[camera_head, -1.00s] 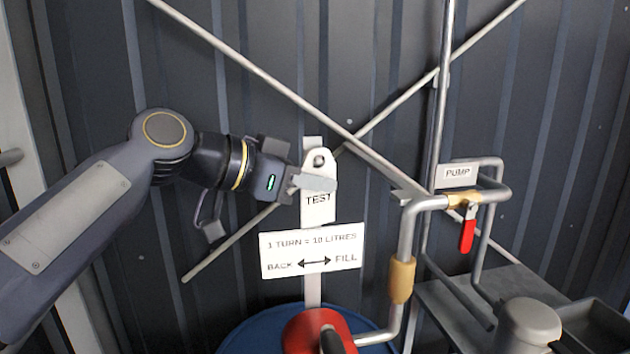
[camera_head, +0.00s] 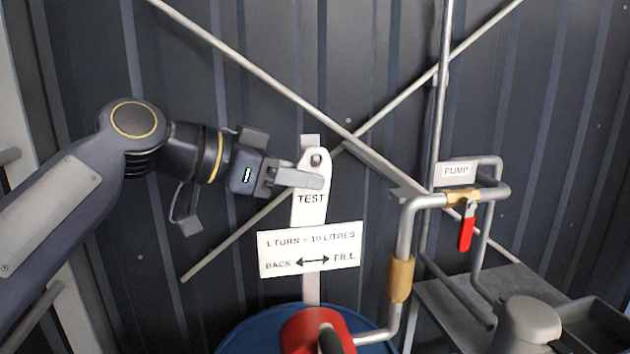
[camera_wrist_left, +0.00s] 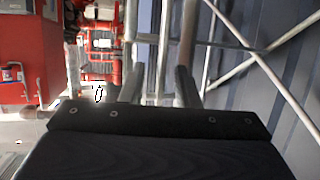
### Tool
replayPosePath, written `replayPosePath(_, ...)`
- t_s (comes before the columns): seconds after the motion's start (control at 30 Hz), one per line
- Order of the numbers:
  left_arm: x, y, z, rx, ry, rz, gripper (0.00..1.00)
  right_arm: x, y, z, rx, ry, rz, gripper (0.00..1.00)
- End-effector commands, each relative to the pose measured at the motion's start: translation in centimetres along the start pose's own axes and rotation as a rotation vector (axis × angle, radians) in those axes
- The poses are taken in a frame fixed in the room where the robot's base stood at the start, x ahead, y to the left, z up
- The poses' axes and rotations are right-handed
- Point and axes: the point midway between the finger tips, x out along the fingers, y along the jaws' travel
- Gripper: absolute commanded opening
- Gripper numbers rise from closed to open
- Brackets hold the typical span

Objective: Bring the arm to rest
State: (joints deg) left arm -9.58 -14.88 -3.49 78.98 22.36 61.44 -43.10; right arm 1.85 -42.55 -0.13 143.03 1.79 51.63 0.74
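My left gripper (camera_head: 306,178) comes in from the left in the head view. Its fingertips overlap the upper part of the white TEST plate (camera_head: 311,208), just below the plate's dark round hole. I cannot tell whether they touch the plate. In the left wrist view two dark grey fingers stand apart with a gap between them (camera_wrist_left: 159,88), and nothing shows held there. My left arm (camera_head: 60,205) is bent, with its elbow at the left. My right gripper is not in view.
A sign (camera_head: 310,236) reading "1 TURN = 10 LITRES" is below the gripper. A red hub (camera_head: 300,335) sits over a blue drum (camera_head: 245,335). To the right are grey pipes, a red lever (camera_head: 466,234) and the PUMP label (camera_head: 457,171). Diagonal rods cross the dark wall.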

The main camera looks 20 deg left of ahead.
Motion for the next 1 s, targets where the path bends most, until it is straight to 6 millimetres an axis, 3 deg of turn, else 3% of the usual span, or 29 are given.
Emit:
replayPosePath(0.1, -2.3, 0.0, 0.0, 0.0, 0.003, -0.004, 0.3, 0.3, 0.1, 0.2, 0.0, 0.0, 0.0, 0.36)
replayPosePath(0.3, -4.6, 0.2, 0.0, 0.001, -0.001, 0.003, 0.3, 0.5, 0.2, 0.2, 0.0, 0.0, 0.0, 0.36)
replayPosePath(0.53, -5.0, 0.3, 0.2, -0.002, -0.005, 0.005, 0.3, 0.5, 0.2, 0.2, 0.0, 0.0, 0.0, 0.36)
replayPosePath(0.63, -4.5, 0.5, 1.7, -0.043, -0.033, 0.0, 0.3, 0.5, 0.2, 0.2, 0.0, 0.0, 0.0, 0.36)
replayPosePath(0.77, -2.9, 1.4, 7.0, -0.176, -0.123, -0.025, 0.3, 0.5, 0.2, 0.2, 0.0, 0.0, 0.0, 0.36)
replayPosePath(0.87, -1.5, 2.9, 13.2, -0.316, -0.223, -0.063, 0.3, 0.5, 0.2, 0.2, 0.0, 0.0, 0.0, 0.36)
replayPosePath(1.0, 0.1, 6.0, 23.1, -0.509, -0.37, -0.141, 0.3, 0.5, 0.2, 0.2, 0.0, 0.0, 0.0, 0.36)
